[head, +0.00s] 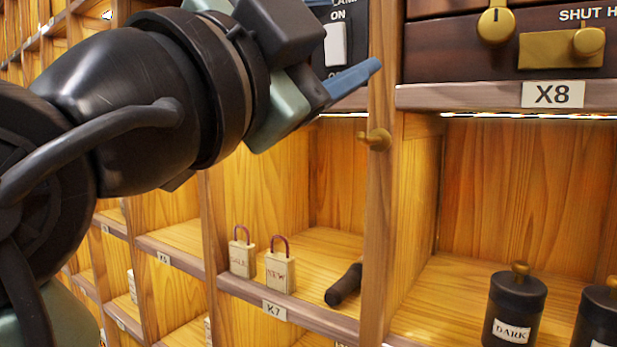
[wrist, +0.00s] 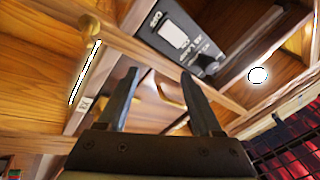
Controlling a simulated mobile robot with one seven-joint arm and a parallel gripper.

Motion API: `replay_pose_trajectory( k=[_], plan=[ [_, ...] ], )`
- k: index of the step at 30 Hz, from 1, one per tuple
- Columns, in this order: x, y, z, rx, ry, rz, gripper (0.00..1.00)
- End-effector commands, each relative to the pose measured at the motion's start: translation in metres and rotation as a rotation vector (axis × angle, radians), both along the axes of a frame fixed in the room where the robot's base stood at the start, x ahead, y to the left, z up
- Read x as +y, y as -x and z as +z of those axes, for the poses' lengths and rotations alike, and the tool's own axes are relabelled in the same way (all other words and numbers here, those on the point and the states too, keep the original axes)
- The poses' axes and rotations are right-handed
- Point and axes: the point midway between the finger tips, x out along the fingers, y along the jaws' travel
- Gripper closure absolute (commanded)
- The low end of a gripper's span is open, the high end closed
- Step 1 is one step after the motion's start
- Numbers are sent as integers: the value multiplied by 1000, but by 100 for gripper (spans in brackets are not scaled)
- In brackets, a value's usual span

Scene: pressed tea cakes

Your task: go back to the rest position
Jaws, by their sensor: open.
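My gripper (head: 352,82) is raised in front of the wooden shelving in the head view, at the height of the X8 label (head: 552,94). Its blue fingers point right, near a wooden post (head: 384,210). In the wrist view the two fingers of my gripper (wrist: 160,75) stand apart with nothing held between them. My dark arm fills the upper left of the head view and hides part of the shelves.
A brass knob (head: 376,139) sticks out from the post. A switch panel (head: 336,44) is behind my gripper. A jar marked DARK (head: 514,310) stands lower right.

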Motion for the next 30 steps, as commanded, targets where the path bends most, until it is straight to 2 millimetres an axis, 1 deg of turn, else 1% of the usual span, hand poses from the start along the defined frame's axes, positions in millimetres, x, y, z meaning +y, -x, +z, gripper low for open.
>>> replay_pose_trajectory(
  k=[1, 2, 3, 5, 6, 9, 12, 15, 18, 30],
  plan=[
    [-1, -4, -11, 15, 126, 16, 33],
    [1, -5, -15, 20, 201, 28, 33],
    [4, -4, -20, 18, 299, 40, 33],
    [7, 1, -28, 9, 439, 53, 33],
    [9, 7, -33, -2, 523, 55, 33],
    [14, 26, -43, -47, 696, 50, 33],
    [17, 46, -50, -92, 812, 31, 33],
    [19, 61, -53, -128, 878, 13, 33],
    [20, 69, -54, -146, 906, 4, 33],
    [20, 69, -54, -147, 908, 3, 33]
  ],
)
